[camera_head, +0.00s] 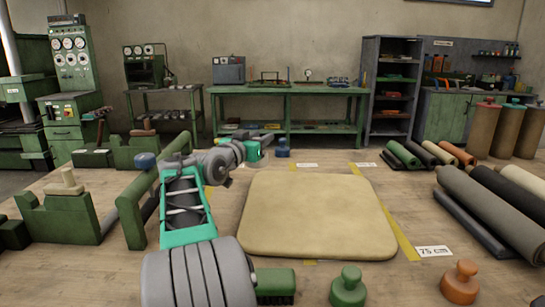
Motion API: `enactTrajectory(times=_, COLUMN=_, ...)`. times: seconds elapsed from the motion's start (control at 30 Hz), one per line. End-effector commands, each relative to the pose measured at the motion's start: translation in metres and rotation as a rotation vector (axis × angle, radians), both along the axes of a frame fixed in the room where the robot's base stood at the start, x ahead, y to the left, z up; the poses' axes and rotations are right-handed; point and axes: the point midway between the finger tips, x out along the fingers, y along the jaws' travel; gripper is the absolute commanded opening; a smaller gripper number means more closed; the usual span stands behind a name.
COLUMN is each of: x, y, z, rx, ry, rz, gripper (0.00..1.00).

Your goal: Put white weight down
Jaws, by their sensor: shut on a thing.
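My gripper (262,148) is at the far edge of the table, seen from behind at the end of my stretched arm. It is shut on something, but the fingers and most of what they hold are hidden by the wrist. I cannot make out a white weight clearly. A blue weight (282,148) stands just right of my gripper. A green weight (348,287) and an orange weight (461,282) stand at the near edge, well apart from my gripper.
A beige sheet (316,215) lies flat in the middle, with yellow tape strips and labels around it. Dark and grey rolls (495,212) lie at the right. Green cradles (62,218) stand at the left, one with a pale knob (68,184) on top.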

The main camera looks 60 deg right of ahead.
Motion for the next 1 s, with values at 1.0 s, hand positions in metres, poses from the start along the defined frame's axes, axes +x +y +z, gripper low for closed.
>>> enactTrajectory(times=1.0, x=0.030, y=-0.088, z=-0.104, rx=-0.009, ry=-0.005, rz=-0.001, gripper=0.00)
